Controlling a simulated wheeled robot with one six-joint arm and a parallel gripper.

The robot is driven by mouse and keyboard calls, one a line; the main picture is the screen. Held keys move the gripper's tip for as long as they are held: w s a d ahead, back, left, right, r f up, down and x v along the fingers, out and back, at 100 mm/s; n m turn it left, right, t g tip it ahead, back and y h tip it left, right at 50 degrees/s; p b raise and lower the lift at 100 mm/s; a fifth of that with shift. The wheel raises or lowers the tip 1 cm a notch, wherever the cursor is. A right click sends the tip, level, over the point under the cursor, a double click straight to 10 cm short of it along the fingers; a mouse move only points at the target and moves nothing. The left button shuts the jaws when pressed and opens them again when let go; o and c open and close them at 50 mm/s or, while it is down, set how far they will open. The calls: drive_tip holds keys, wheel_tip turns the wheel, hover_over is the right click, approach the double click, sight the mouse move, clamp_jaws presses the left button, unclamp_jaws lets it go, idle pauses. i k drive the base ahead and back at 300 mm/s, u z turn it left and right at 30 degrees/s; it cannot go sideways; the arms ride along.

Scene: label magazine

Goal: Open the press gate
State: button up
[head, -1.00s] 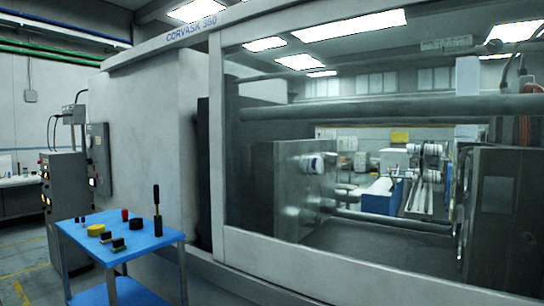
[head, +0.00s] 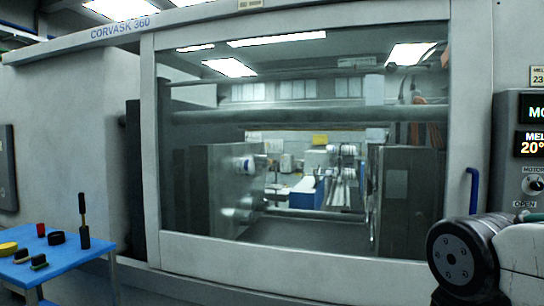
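The press gate (head: 300,252) is a large pale sliding frame with a wide window, and it spans the middle of the head view. It appears shut, its right side meeting the fixed housing. A blue handle (head: 473,192) stands on the gate's right side strip. Its lower end is close to my arm in the picture. Through the window I see the grey mould plates and horizontal bars. My arm shows at the lower right as a dark round joint and a white link. My gripper is outside the picture.
A control panel (head: 532,150) with displays and a motor knob is at the right edge. A blue table (head: 75,262) with small parts and upright dark-handled tools stands at the lower left, in front of the press.

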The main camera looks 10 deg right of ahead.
sight(352, 280)
drive_tip(key=k, duration=1.25)
drive_tip(key=z, duration=0.6)
drive_tip(key=i, duration=0.45)
drive_tip(key=z, duration=0.45)
drive_tip(key=i, duration=1.25)
drive_tip(key=u, duration=0.8)
drive_tip(key=i, duration=0.25)
drive_tip(key=u, duration=0.4)
